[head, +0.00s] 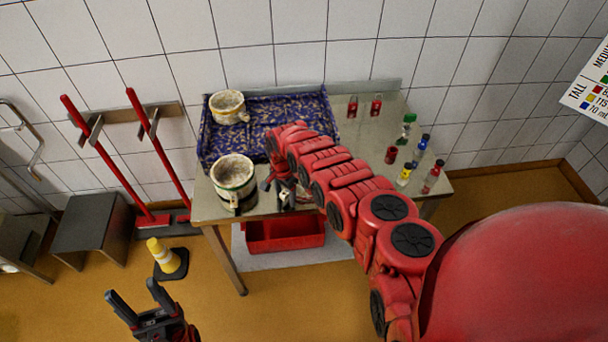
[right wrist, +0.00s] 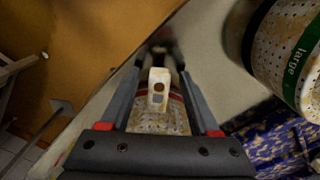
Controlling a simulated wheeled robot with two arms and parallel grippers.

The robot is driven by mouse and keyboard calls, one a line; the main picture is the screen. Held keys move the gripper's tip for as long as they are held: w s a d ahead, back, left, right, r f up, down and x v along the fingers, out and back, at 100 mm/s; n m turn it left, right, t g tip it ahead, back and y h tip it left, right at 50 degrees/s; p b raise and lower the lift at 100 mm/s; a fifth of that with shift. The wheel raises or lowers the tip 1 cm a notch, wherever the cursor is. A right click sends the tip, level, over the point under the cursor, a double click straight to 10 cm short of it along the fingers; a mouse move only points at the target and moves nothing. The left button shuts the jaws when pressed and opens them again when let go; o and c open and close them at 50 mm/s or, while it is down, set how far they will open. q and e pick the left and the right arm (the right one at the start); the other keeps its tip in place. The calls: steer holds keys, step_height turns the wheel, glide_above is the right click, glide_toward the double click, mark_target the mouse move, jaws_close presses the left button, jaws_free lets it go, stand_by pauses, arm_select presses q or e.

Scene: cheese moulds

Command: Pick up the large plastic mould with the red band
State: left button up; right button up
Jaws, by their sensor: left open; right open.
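In the right wrist view, a pale speckled mould with a red band (right wrist: 150,123) is between and behind the fingers of my right gripper (right wrist: 158,80). A white tab-like piece (right wrist: 158,78) with grey and dark marks shows in front of it. Contact between fingers and mould cannot be told. In the head view my right gripper (head: 284,190) is open at the table's front edge, and my arm mostly hides this mould. A mould with a green band reading "large" (right wrist: 299,62) stands to the right. My left gripper (head: 140,308) is open and empty, low at the left.
The green-banded mould (head: 233,182) stands at the table's front left, close beside my right gripper. Another pale mould (head: 227,107) stands on a blue patterned surface (head: 290,106). Several small bottles (head: 420,148) stand at the table's right. A red bin (head: 285,236) is below.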

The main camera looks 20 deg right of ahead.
steer(key=shift+f, duration=0.2)
steer(key=shift+s, duration=0.1)
jaws_close()
